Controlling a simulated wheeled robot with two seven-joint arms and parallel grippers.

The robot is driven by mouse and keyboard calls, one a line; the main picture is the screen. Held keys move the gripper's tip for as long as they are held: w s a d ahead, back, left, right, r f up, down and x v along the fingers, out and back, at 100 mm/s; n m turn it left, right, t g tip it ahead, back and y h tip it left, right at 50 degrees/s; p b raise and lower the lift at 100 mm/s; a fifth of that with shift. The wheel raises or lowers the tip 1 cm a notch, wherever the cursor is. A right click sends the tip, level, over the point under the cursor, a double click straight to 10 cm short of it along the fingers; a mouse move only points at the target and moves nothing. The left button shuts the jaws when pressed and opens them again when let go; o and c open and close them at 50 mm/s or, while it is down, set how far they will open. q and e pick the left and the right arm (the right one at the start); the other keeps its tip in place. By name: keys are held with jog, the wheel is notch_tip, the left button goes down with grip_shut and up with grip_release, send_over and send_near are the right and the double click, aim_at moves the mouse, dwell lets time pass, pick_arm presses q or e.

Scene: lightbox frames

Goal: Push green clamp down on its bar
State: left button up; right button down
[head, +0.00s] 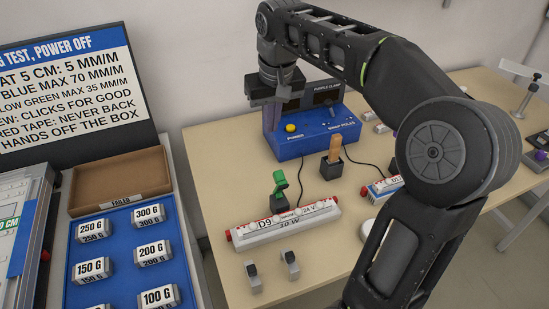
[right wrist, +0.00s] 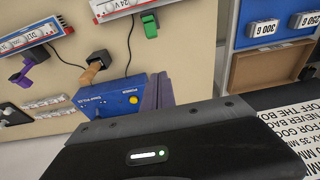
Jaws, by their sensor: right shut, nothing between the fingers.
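The green clamp (head: 279,184) stands upright above a dark block (head: 278,204), close behind the white light bar (head: 262,232) with red ends labelled D9. I cannot tell whether the clamp touches the bar. In the right wrist view the green clamp (right wrist: 150,25) is at the top, beside the bar (right wrist: 108,10). My right gripper (head: 271,117) is behind the clamp, by the left side of the blue box. It is shut and empty, with purplish fingers (right wrist: 158,92) in the right wrist view. My left gripper is not in view.
The blue box (head: 315,138) with a yellow button stands behind the clamp. An orange clamp (head: 335,149) stands in a black holder to its right. Two small grey pieces (head: 290,265) lie in front of the bar. A blue weight tray (head: 118,262) is at the left.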

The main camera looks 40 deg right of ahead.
aim_at(278, 183)
notch_tip(278, 183, down, 10)
jog(key=s+p, duration=0.1)
jog(key=shift+s+a+p, duration=0.3)
jog(key=shift+s+p, duration=0.1)
